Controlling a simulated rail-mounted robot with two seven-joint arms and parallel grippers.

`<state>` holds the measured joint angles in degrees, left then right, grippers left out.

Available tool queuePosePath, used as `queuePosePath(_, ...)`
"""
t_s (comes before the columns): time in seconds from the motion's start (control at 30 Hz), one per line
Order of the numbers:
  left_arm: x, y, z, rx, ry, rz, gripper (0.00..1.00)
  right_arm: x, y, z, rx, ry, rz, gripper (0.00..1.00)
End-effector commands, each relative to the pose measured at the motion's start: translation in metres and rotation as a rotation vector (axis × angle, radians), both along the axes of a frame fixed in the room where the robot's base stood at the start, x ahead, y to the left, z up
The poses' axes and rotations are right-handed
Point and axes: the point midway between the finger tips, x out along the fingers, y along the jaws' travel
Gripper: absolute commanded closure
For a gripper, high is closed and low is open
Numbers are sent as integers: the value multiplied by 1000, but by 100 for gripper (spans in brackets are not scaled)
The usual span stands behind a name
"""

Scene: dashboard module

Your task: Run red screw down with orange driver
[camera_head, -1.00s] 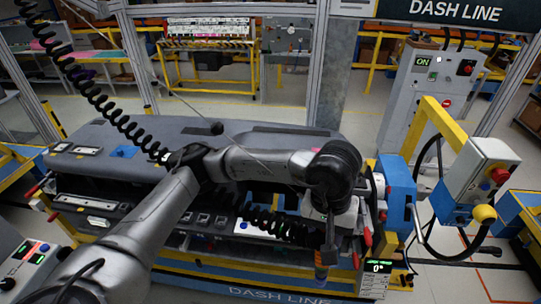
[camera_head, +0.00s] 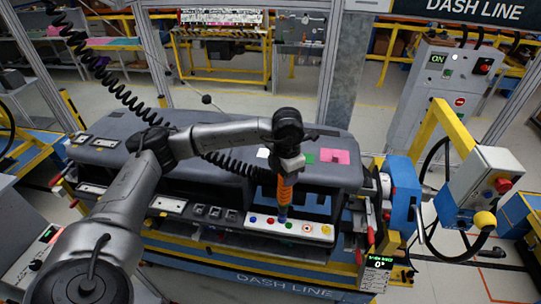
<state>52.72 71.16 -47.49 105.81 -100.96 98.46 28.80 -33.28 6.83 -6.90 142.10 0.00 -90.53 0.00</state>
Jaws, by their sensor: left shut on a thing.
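My left gripper (camera_head: 287,167) is shut on the orange driver (camera_head: 286,191), which hangs nearly upright with its tip down. The tip is in front of or over a white strip (camera_head: 262,229) on the front of the grey dashboard module (camera_head: 215,186). The strip carries a row of small coloured round heads. A red one (camera_head: 270,221) shows just left of the driver tip, and a red-ringed one (camera_head: 307,227) is to its right. I cannot tell which is the red screw or whether the tip touches anything. My right gripper is not in view.
A black coiled cable (camera_head: 110,82) comes down from the upper left. Red handles (camera_head: 371,234) and a blue clamp unit (camera_head: 403,194) stand at the module's right end. A yellow post (camera_head: 450,130) stands further right.

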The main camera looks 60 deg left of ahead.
Motion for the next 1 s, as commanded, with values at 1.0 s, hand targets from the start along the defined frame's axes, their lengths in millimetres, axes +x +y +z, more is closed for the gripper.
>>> queuePosePath(1.0, -12, 64, 7, -17, -13, 648, 100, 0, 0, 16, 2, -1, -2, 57)
